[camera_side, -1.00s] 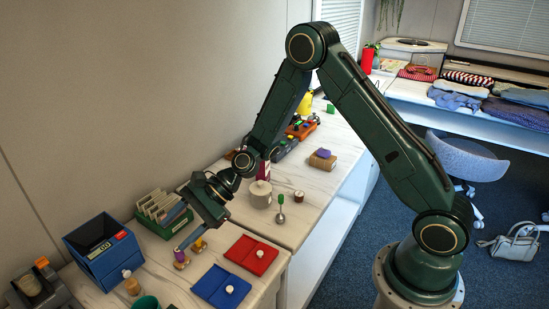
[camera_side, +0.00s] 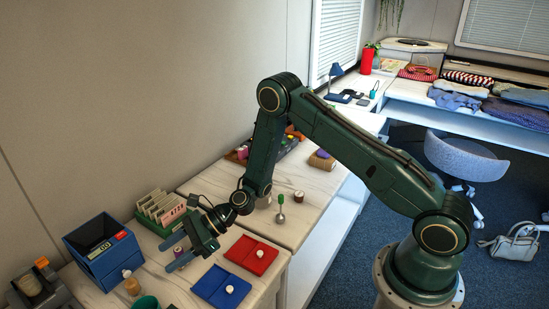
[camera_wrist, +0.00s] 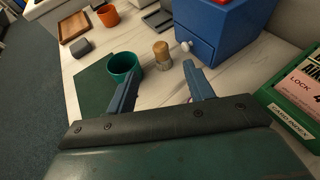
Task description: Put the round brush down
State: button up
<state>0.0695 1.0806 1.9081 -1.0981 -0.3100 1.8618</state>
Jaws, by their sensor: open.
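A brush with a rounded tan wooden handle and pale bristles, which looks like the round brush (camera_wrist: 162,55), stands upright on the worktop in the wrist view. In the side view it appears near the front left (camera_side: 131,284). My gripper (camera_wrist: 160,72) is open, with its two blue fingers apart and nothing held between them. The brush stands beyond the fingertips, apart from them. In the side view my gripper (camera_side: 171,258) is low over the worktop, to the right of the brush.
A green cup (camera_wrist: 122,66) stands close beside the brush. A blue drawer box (camera_wrist: 228,30) is on its other side. A green card index box (camera_wrist: 296,112) is at the right. Red (camera_side: 250,255) and blue (camera_side: 221,287) mats lie near the front edge. A purple-topped item (camera_side: 178,249) is partly hidden behind my gripper.

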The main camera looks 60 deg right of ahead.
aim_at(133, 281)
jog(key=shift+x, duration=3.6)
jog(key=shift+f, duration=0.1)
jog(key=shift+x, duration=2.55)
jog(key=shift+c, duration=0.4)
jog(key=c, duration=1)
notch_tip(133, 281, up, 20)
jog(key=shift+f, duration=0.1)
